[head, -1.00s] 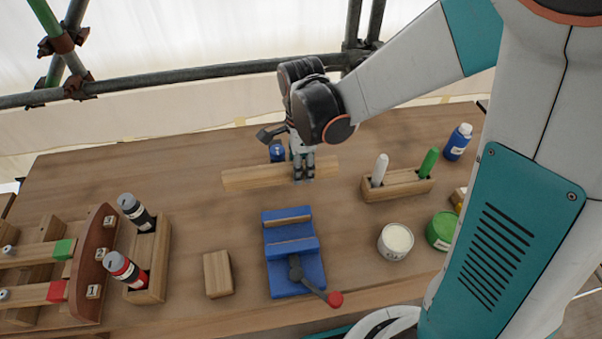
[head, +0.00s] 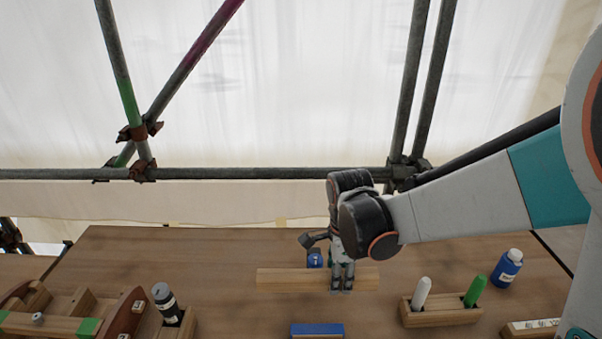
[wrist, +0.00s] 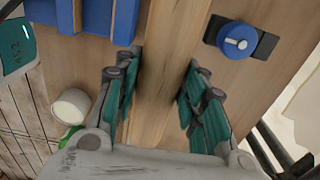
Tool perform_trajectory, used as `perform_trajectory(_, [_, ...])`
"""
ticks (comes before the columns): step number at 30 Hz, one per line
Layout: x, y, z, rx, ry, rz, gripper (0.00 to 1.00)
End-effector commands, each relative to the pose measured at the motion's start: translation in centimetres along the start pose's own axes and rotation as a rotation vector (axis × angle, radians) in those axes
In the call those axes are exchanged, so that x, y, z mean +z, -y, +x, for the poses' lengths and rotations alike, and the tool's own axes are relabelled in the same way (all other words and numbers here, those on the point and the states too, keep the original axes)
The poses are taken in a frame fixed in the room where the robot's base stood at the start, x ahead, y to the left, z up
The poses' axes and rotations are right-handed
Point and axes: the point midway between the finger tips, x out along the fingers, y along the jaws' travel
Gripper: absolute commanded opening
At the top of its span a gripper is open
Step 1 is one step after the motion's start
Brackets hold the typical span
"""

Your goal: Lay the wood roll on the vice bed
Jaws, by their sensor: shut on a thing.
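The wood roll, a long pale bar (head: 297,279), lies crosswise in my gripper (head: 343,287) in the head view, beyond the vice. In the wrist view the bar (wrist: 166,75) runs between the two teal-padded fingers of my gripper (wrist: 162,85), which is shut on it. I cannot tell whether the bar touches the bench or hangs just above it. The blue vice (head: 317,329) shows only its far edge at the bottom of the head view; its bed is cut off. Part of the blue vice (wrist: 88,16) is at the wrist view's upper left.
A blue knobbed item (head: 315,258) stands close behind the bar. A wooden holder (head: 440,315) with white and green sticks is to the right, near a blue bottle (head: 507,268). Scaffold pipes cross behind.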

Motion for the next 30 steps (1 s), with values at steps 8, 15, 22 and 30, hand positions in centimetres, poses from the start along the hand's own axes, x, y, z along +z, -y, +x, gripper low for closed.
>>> perform_trajectory(8, [-1.2,1.1,1.1,0.0,0.0,-0.223,0.07])
perform_trajectory(15, [-3.3,2.5,2.9,0.0,0.0,-0.616,0.07])
perform_trajectory(22, [-5.4,3.8,4.8,0.0,0.0,-1.0,0.07])
perform_trajectory(30, [-7.8,4.9,6.7,0.0,0.0,-1.401,0.07])
